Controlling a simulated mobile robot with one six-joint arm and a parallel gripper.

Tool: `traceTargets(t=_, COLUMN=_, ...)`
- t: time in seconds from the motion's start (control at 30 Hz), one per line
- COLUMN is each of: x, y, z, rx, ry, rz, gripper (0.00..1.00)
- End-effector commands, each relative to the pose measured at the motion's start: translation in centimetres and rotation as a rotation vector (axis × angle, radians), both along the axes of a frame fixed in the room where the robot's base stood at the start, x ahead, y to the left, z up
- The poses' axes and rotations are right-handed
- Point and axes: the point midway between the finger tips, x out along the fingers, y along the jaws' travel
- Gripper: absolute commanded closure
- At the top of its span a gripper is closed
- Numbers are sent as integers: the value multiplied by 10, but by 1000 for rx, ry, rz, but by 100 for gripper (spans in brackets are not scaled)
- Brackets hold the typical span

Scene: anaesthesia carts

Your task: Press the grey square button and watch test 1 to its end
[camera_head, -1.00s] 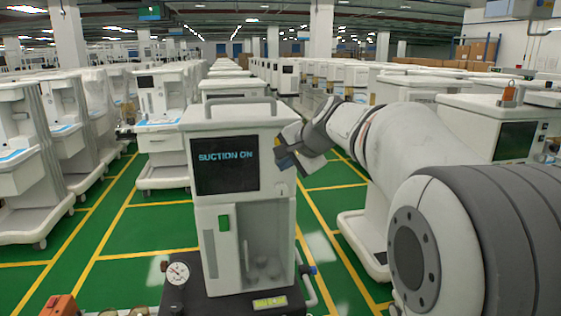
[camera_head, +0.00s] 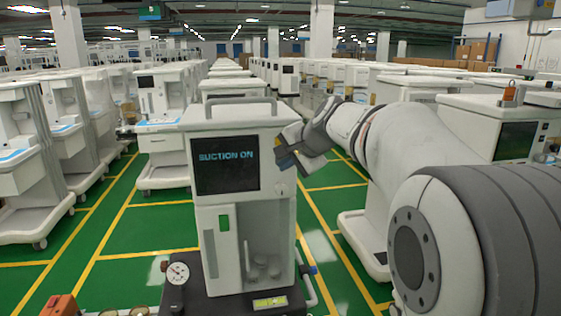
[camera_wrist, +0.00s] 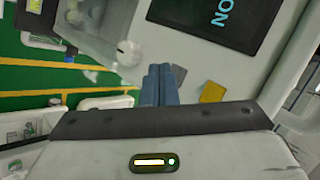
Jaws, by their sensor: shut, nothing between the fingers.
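The cart in front of me (camera_head: 238,130) has a dark screen (camera_head: 225,178) that reads "SUCTION ON". In the wrist view the screen (camera_wrist: 205,30) shows turned round, with "ON" in blue. My gripper (camera_head: 287,160) is at the right of the screen, by the cart's front face. In the wrist view its blue fingers (camera_wrist: 163,72) are together and empty, pointing at the panel. A grey patch (camera_wrist: 180,73) shows just beside the fingertips, partly hidden; it may be the grey button. I cannot tell whether the fingers touch it. A yellow-brown square (camera_wrist: 212,93) is to its right.
A round white knob (camera_wrist: 128,52) is left of the fingers. A round gauge (camera_head: 177,273) stands at the cart's lower left. An orange block (camera_head: 61,306) is at the bottom left. Other carts (camera_head: 163,110) stand in rows behind, with green floor (camera_head: 130,222) between them.

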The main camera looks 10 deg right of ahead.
Motion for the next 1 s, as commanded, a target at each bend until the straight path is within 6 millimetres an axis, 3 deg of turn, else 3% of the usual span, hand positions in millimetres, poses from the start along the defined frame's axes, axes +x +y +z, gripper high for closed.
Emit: traceTargets(t=1.0, x=12, y=0, z=0, rx=0, ry=0, rz=0, gripper=100)
